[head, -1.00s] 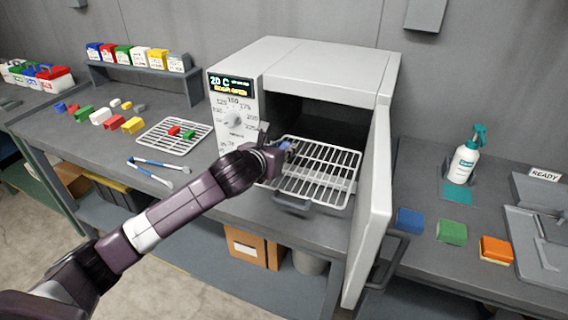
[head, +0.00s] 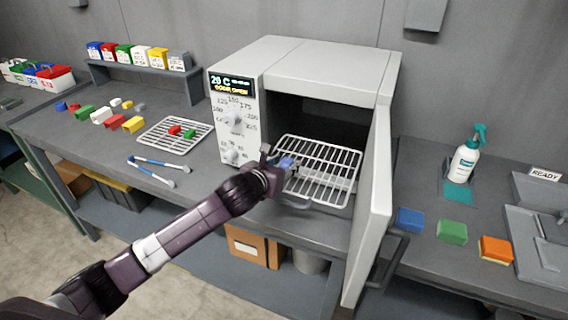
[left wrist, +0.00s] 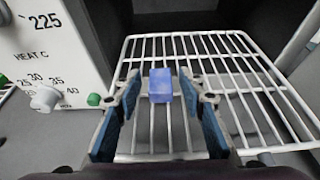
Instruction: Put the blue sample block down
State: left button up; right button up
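The blue sample block (head: 286,162) is at the front left of the wire rack (head: 318,172), which is pulled partly out of the open oven (head: 322,85). In the left wrist view the block (left wrist: 160,85) appears over the rack bars (left wrist: 205,75), between my left fingertips. My left gripper (left wrist: 160,92) has blue-padded fingers, spread, with a narrow gap on each side of the block. In the head view the left gripper (head: 277,164) is at the rack's front left corner and partly hides the block's contact with the bars. My right gripper is not in view.
The oven door (head: 372,200) stands open on the right of the rack. The control panel (head: 234,115) is close on the left. A cooling rack (head: 172,140) with small red and green blocks and blue-handled tongs (head: 158,167) lie farther left.

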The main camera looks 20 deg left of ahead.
pick_arm(q)
jog(key=shift+r, duration=0.1)
jog(key=shift+s+r, duration=0.1)
jog(key=shift+s, duration=0.25)
jog(key=b+v, duration=0.1)
jog(key=v, duration=1)
jog(key=shift+r, duration=0.1)
dwell(0.4)
jog(key=shift+c, duration=0.7)
